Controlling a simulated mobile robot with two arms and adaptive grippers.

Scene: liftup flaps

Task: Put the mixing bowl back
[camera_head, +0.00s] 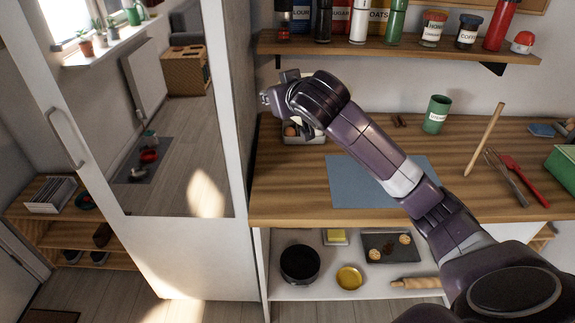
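No thing in view is clearly a mixing bowl. A dark round vessel (300,264) stands on the white lower shelf (315,292) under the counter; I cannot tell if it is a bowl or a pan. A small yellow dish (349,277) is to its right. My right arm reaches in from the lower right across the counter. My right gripper (272,94) is at the counter's far left, in front of the wall and close to the white cabinet. Its fingers are small and partly hidden by the wrist, and I see no object in them. My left gripper is not in view.
A blue mat (345,185) lies on the wooden counter (305,211). A green canister (436,114), a rolling stick (485,138) and a red spatula (524,180) are to the right. The wall shelf (400,48) holds jars.

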